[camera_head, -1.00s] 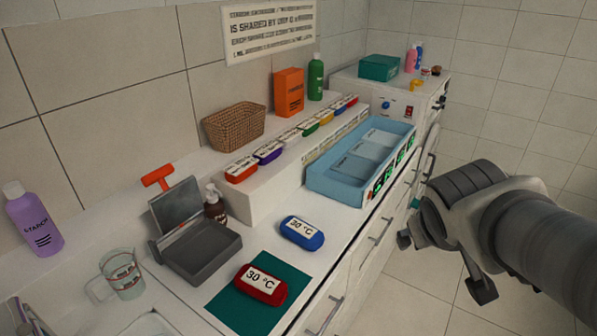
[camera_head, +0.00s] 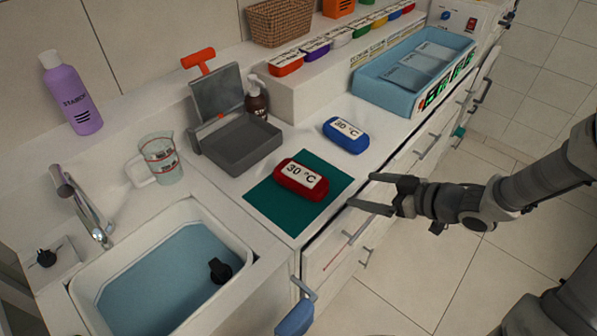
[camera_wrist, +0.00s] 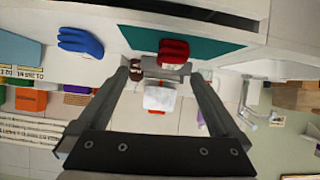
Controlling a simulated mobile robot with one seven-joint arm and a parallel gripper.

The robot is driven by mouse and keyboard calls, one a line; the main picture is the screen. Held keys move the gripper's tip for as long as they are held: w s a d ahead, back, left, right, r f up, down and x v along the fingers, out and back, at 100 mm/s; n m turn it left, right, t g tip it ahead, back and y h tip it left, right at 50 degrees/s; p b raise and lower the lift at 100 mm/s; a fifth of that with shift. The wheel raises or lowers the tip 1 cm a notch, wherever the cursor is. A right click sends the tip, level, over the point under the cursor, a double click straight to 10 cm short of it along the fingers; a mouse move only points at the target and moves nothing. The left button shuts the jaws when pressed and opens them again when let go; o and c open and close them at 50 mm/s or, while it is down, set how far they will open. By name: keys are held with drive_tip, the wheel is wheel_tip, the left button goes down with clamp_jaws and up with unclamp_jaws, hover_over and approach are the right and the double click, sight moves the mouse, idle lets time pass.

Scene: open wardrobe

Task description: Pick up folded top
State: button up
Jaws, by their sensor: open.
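A red rounded bundle (camera_head: 301,179) with a white "30 °C" label lies on the dark green mat (camera_head: 264,207) on the counter. A similar blue bundle (camera_head: 346,136), also labelled 30 °C, lies bare on the counter behind it to the right. I cannot tell which one is the folded top. My gripper (camera_head: 361,191) is open and empty just off the counter's front edge, its fingers pointing left towards the red bundle, apart from it. In the wrist view the red bundle (camera_wrist: 173,51) shows just beyond the gap between the fingertips (camera_wrist: 165,75), with the blue bundle (camera_wrist: 80,42) to the left.
A sink with water (camera_head: 170,284) is at the front left. A grey scale (camera_head: 243,146), a measuring jug (camera_head: 162,160) and a purple bottle (camera_head: 72,95) stand behind the mat. A blue tray (camera_head: 375,88) is at the right rear. Drawer handles (camera_head: 435,141) stick out along the front.

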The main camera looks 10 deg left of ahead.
drive_tip(key=s+a+y, duration=0.1)
drive_tip(key=b, duration=0.5)
approach(302, 180)
drive_tip(key=shift+y, duration=0.3)
drive_tip(key=x, duration=0.4)
drive_tip(key=d+f+x, duration=0.1)
drive_tip(key=x, duration=0.2)
drive_tip(key=w+f+x, duration=0.1)
drive_tip(key=x, duration=0.3)
drive_tip(key=shift+w+a+f, duration=0.1)
drive_tip(key=shift+w+a, duration=0.05)
drive_tip(key=shift+c, duration=0.2)
drive_tip(key=c, duration=1.1)
drive_tip(key=shift+o, duration=0.2)
